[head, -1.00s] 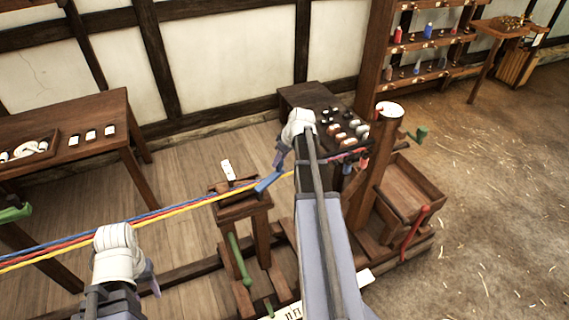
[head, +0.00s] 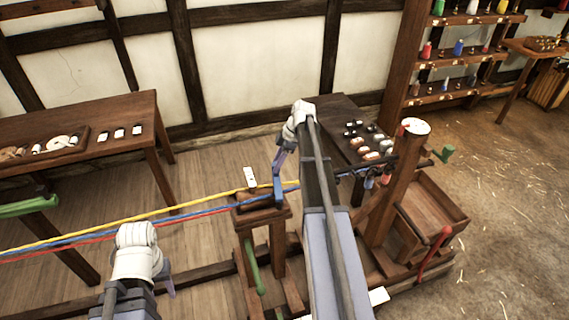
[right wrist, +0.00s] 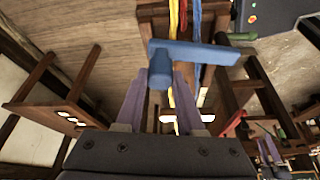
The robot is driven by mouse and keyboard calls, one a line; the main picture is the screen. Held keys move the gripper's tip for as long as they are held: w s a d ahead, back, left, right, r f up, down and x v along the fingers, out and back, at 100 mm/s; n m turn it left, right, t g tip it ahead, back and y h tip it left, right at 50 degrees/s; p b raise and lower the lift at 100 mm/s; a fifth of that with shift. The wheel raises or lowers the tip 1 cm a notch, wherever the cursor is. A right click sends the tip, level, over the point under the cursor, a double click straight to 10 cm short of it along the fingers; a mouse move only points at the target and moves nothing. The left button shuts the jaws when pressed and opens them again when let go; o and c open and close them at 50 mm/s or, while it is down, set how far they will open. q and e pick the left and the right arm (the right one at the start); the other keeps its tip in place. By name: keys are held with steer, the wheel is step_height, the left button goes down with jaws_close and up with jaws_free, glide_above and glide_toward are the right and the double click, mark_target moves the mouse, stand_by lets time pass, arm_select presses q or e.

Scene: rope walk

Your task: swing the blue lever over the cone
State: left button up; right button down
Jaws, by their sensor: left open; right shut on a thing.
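The blue lever (head: 278,190) stands at the right side of the small wooden stand's top (head: 250,215), close to the strands. My right gripper (head: 281,160) is shut on its knob end. In the right wrist view the lever (right wrist: 200,53) lies crosswise over the strands, with its knob between my right fingers (right wrist: 160,82). I cannot make out the cone; the lever and stand may hide it. My left gripper (head: 168,282) is open and empty at the lower left, below the strands and apart from them.
Yellow (head: 130,221), blue and red strands run from the left to the stand. A green lever (head: 252,265) hangs on the stand. At right stand a wooden post (head: 398,185) and tray with a red lever (head: 434,253). A table (head: 80,125) stands left.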

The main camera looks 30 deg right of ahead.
steer(key=shift+w+a+n+g, duration=0.25)
steer(key=shift+a+n, duration=0.3)
steer(key=shift+n, duration=0.05)
steer(key=shift+w+a+n+g, duration=0.25)
steer(key=shift+a+n, duration=0.25)
steer(key=shift+n, duration=0.1)
steer(key=c, duration=0.5)
jaws_free()
steer(key=shift+a, duration=0.1)
steer(key=p+v, duration=0.7)
steer(key=v, duration=0.1)
steer(key=shift+f, duration=0.15)
